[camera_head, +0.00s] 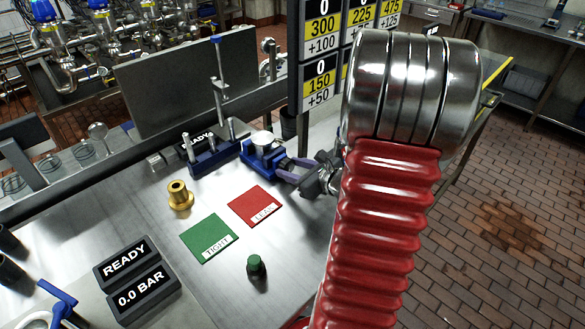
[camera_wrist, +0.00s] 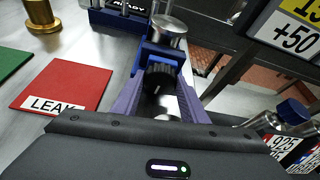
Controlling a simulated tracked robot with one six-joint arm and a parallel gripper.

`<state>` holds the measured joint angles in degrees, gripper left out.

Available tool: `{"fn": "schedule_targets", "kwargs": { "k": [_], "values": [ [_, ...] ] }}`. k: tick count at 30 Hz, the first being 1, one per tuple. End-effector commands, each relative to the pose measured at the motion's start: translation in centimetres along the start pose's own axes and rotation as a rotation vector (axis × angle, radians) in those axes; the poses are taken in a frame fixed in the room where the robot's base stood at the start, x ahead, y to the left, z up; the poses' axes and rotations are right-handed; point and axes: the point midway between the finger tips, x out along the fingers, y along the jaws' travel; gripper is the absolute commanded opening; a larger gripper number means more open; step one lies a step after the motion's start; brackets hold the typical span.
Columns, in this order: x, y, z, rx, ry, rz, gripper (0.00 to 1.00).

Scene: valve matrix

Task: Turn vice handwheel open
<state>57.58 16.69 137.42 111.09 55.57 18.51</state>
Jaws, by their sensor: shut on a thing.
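The blue vice (camera_head: 262,155) stands on the steel bench, with a silver cylinder (camera_head: 263,139) at its top. In the wrist view the vice (camera_wrist: 161,53) is straight ahead, with the silver cylinder (camera_wrist: 168,30) in it. Its dark ribbed handwheel (camera_wrist: 160,75) faces me. My gripper (camera_wrist: 158,88) has its two purple fingers on either side of the handwheel and is shut on it. In the head view my gripper (camera_head: 288,170) reaches the vice from the right. The handwheel is hidden there by the fingers.
A red LEAK mat (camera_head: 255,206), a green TIGHT mat (camera_head: 209,239), a brass fitting (camera_head: 179,195) and a green-capped part (camera_head: 256,266) lie nearby. A blue stand (camera_head: 212,158) is left of the vice. Number signs (camera_head: 321,85) hang behind.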

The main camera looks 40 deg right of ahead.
Motion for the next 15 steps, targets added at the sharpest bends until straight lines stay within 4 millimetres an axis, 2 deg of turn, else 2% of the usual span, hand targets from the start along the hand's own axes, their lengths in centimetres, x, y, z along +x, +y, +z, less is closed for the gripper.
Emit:
{"fn": "schedule_targets", "kwargs": {
  "k": [7,15],
  "values": [
    [0.01,0.14,0.03,-0.094,0.000,-0.038,0.17],
    [0.00,0.12,0.02,-0.109,0.000,-0.044,0.17]
  ]
}}
